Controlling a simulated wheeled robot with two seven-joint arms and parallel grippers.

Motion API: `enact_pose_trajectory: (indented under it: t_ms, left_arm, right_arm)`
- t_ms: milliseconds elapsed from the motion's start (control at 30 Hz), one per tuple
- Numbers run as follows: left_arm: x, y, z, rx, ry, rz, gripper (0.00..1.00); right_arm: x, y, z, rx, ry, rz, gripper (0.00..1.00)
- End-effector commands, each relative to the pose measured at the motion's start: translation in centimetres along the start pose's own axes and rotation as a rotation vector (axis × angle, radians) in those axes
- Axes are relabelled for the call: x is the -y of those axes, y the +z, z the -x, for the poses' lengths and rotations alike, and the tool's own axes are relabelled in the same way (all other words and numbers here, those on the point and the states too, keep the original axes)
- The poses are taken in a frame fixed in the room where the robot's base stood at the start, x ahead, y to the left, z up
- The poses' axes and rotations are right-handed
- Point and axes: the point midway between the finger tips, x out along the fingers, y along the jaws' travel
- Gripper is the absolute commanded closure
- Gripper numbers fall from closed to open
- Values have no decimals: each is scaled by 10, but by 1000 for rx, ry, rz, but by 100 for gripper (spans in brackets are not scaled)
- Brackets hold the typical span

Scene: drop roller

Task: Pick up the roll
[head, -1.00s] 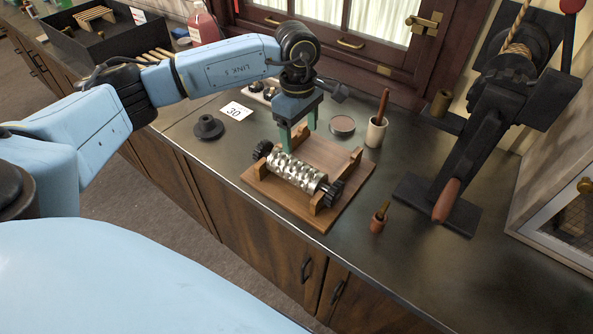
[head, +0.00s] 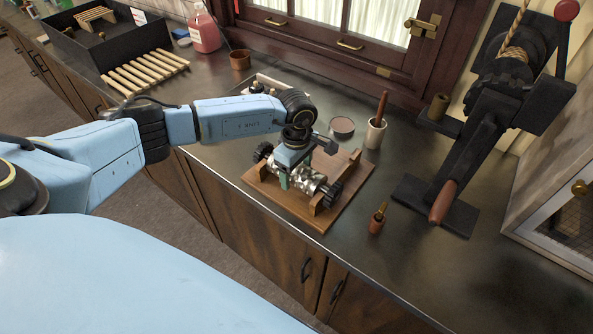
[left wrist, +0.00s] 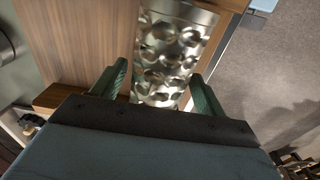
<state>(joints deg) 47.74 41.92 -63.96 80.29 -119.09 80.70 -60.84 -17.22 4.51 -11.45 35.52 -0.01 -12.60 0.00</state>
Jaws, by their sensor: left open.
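The shiny dimpled metal roll (head: 308,184) with black geared ends lies across a wooden stand (head: 283,206) on the counter. My left gripper (head: 294,182) is directly over the roll's middle, pointing down, and hides part of it. In the left wrist view the roll (left wrist: 173,56) lies between the two green fingers of the gripper (left wrist: 165,88). The fingers are spread apart with a gap visible on the sides of the roll. My right gripper is not in view.
A dark hand-cranked machine (head: 475,130) stands on the right of the counter. A black box (head: 95,40) and wooden slats (head: 145,72) are at the back left.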

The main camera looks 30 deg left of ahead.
Motion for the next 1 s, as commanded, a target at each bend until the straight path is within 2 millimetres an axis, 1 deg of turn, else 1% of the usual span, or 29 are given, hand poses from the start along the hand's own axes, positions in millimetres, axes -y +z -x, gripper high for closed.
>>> enact_pose_trajectory:
  t_ms: [100, 267, 300, 833, 867, 1000]
  left_arm:
    - [0, 0, -6, 0, -1, 0, 27]
    - [0, 0, -6, 0, 0, -1, 27]
    - [0, 0, -6, 0, 0, -1, 28]
    - [0, 0, -5, 0, 1, 0, 98]
    - [0, 0, -5, 0, 1, 0, 100]
    - [0, 0, -5, 0, 1, 0, 100]
  right_arm:
    - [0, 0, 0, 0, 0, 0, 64]
    - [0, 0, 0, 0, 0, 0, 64]
    - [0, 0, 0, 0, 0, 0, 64]
    - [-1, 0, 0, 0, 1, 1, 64]
    - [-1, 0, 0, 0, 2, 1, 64]
    - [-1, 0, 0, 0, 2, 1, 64]
